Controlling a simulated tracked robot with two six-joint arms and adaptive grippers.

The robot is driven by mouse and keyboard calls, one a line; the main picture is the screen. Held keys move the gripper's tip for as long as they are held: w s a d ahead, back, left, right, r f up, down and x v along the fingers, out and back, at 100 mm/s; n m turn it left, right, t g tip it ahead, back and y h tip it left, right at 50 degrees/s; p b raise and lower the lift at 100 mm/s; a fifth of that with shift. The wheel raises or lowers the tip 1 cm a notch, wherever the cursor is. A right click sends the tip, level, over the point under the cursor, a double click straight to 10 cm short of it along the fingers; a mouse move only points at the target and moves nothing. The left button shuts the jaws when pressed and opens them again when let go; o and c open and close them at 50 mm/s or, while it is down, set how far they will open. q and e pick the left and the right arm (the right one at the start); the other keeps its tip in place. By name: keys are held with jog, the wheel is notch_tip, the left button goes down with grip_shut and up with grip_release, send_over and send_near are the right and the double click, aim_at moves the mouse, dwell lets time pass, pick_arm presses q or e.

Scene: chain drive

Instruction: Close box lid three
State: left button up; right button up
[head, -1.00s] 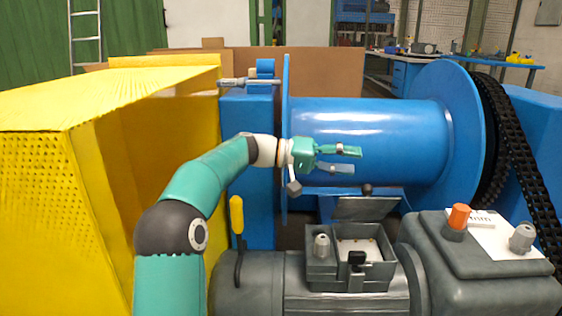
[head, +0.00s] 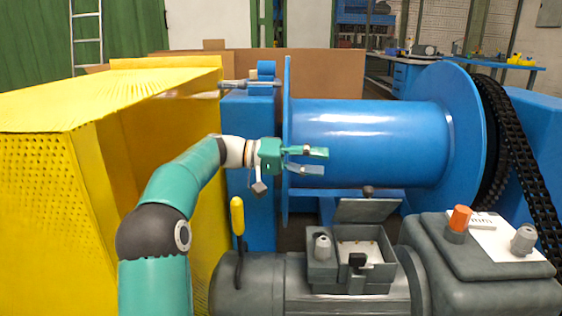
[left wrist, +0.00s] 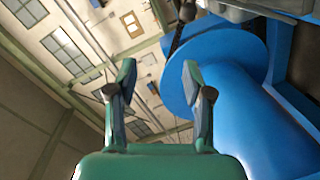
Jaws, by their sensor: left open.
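In the head view a grey box (head: 321,273) sits on top of the grey motor, with its lid (head: 366,210) raised at the back. The box is open and shows a light interior with small fittings. A dark knob stands at the lid's top edge. I cannot tell which lid is number three. My left gripper (head: 308,160) is open and empty, in front of the blue drum, above and to the left of the lid and apart from it. Its two fingers also show spread in the left wrist view (left wrist: 160,85). My right gripper is not in view.
A large blue drum (head: 370,140) with a flange and black chain (head: 510,120) fills the back. A yellow guard (head: 50,180) stands at left. The grey motor (head: 240,285) carries a yellow-handled tool (head: 237,215). An orange-capped part (head: 459,220) and a grey knob (head: 523,238) stand on the right housing.

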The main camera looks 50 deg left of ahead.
pick_arm(q)
jog(key=p+v, duration=0.1)
jog(key=v, duration=0.6)
jog(key=shift+s+f, duration=0.2)
jog(key=shift+f, duration=0.2)
jog(key=shift+p, duration=0.35)
